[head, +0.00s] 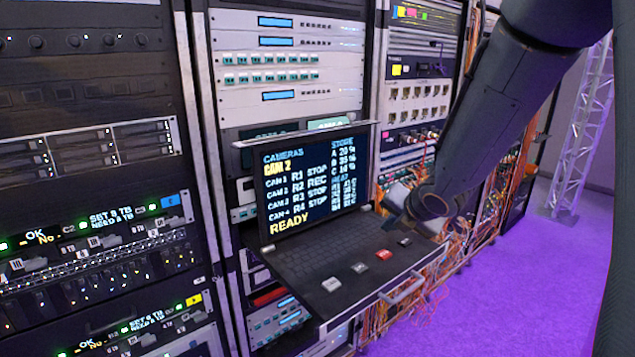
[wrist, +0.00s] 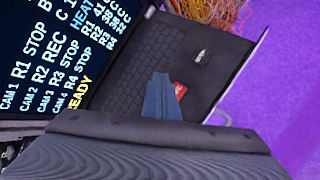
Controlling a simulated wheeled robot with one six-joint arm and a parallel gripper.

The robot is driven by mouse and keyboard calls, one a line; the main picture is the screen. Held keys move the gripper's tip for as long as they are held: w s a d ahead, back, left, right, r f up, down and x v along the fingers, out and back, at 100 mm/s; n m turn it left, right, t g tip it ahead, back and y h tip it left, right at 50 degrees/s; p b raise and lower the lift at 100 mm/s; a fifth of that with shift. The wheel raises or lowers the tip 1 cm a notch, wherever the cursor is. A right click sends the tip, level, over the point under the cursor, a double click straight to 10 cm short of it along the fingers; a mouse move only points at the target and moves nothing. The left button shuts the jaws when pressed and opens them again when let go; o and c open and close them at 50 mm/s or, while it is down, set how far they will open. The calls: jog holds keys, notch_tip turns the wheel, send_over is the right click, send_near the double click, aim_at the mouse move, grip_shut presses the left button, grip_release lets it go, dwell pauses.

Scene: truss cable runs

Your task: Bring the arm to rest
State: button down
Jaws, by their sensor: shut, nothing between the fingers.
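My gripper (wrist: 160,80) is shut and empty. In the wrist view its blue-grey fingers lie in front of the console keyboard and partly cover the red button (wrist: 180,89). I cannot tell whether the fingers touch anything. In the head view my dark arm reaches down from the top right, and its end (head: 432,203) hangs over the right side of the pull-out console. The fingertips are hard to make out there.
The console drawer (head: 325,270) stands out from the racks, with a lit screen (head: 312,190) showing R2 REC and READY. It has a red button (head: 384,254) and a front handle (head: 402,288). Orange cables (head: 480,225) hang behind. Purple floor (head: 540,290) is open at right, before a truss (head: 583,130).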

jog(key=s+f+m, duration=0.1)
jog(key=m, duration=0.2)
jog(key=s+d+f+m+g+h, duration=0.1)
jog(key=s+m, duration=0.1)
jog(key=s+d+f+m+h+b, duration=0.1)
jog(key=s+m, duration=0.1)
jog(key=m, duration=0.1)
jog(key=shift+m+g, duration=0.3)
jog(key=s+a+f+m+g+b, duration=0.1)
jog(key=s+f+m+g, duration=0.2)
jog(key=s+m, duration=0.6)
jog(key=s+a+f+m+g+b, duration=0.1)
jog(key=s+f+m+g, duration=0.2)
jog(key=s+m, duration=0.6)
jog(key=m, duration=0.2)
jog(key=shift+s+a+f+m, duration=0.2)
jog(key=shift+s+f+m, duration=0.1)
jog(key=shift+s, duration=0.1)
